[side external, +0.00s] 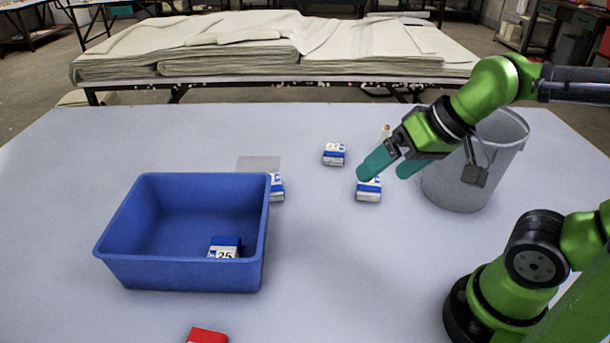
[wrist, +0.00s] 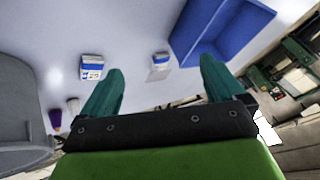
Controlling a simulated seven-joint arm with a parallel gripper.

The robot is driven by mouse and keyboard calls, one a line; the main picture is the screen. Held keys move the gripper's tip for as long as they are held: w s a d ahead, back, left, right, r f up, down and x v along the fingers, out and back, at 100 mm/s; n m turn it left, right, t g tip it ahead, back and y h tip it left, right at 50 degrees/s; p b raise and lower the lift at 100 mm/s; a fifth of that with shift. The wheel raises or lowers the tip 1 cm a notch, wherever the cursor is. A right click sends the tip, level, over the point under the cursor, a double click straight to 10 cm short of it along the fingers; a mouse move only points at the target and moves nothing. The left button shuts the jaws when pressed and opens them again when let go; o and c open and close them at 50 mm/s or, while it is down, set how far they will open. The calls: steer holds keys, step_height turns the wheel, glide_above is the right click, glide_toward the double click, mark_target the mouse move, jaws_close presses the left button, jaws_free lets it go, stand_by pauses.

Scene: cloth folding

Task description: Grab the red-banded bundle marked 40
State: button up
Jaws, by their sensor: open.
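A red-topped thing (side external: 207,336) lies on the table at the bottom edge of the side external view, front of the blue bin. Most of it is cut off, and no number shows on it. My gripper (side external: 384,173) is open and empty, with teal fingers. It hangs over the right part of the table, well away from the red thing. One fingertip overlaps a blue-banded white bundle (side external: 368,190) in the picture; I cannot tell whether they touch. In the wrist view my gripper (wrist: 162,66) shows spread fingers with nothing held. No red thing shows there.
A blue bin (side external: 115,263) holds a blue-and-white bundle marked 25 (side external: 224,248). Other blue-banded bundles lie behind (side external: 334,154) and beside the bin (side external: 277,188). A grey bucket (side external: 455,185) stands right of my gripper. The table between bin and my base is clear.

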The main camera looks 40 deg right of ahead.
steer(key=w+a+f+n+g, duration=0.1)
steer(key=w+a+n+g, duration=0.3)
steer(key=a, duration=0.5)
steer(key=n+g+h, duration=0.2)
steer(key=n, duration=2.2)
glide_above(207, 334)
steer(key=d, duration=0.1)
step_height(207, 334, down, 6)
steer(key=f, duration=0.9)
steer(key=shift+s+f, duration=0.2)
steer(key=f, duration=0.4)
steer(key=a+f, duration=0.1)
steer(key=f, duration=0.1)
steer(key=shift+w+f, duration=0.2)
steer(key=c, duration=1.1)
